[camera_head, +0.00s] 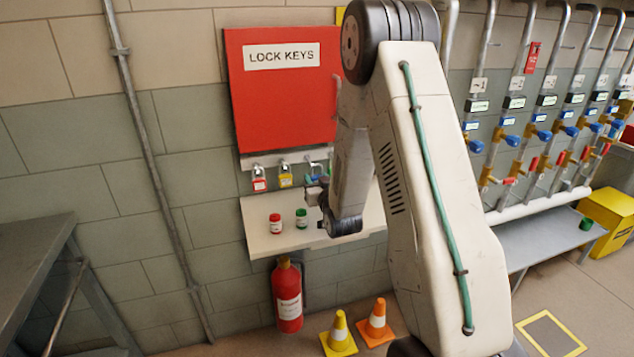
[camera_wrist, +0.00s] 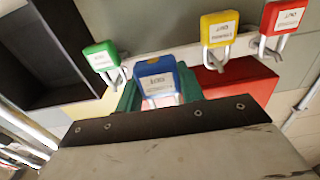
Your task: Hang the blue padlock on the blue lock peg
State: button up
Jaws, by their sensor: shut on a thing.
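The blue padlock (camera_wrist: 157,82) is in front of my gripper's jaws in the wrist view, its body towards the top of the picture and its shackle towards the jaws. My gripper (camera_head: 318,190) is shut on it, close to the lock rail under the red cabinet; in the head view the padlock is hard to make out. In the wrist view the padlock overlaps the pale rail (camera_wrist: 190,57), between the green padlock (camera_wrist: 100,57) and the yellow padlock (camera_wrist: 218,28). The blue peg is not clearly visible; I cannot tell whether the shackle touches it.
A red padlock (camera_head: 259,180) hangs left of the yellow one. The red LOCK KEYS cabinet (camera_head: 280,110) is above the rail. The shelf (camera_head: 262,240) below carries a red jar (camera_head: 276,223) and a green jar (camera_head: 301,218). A fire extinguisher (camera_head: 288,300) stands lower.

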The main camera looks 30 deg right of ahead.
jog(key=f+x, duration=0.1)
jog(key=x, duration=0.5)
jog(key=shift+w+f, duration=0.2)
jog(key=shift+w, duration=0.05)
dwell(0.5)
dwell(0.6)
jog(key=o, duration=1.1)
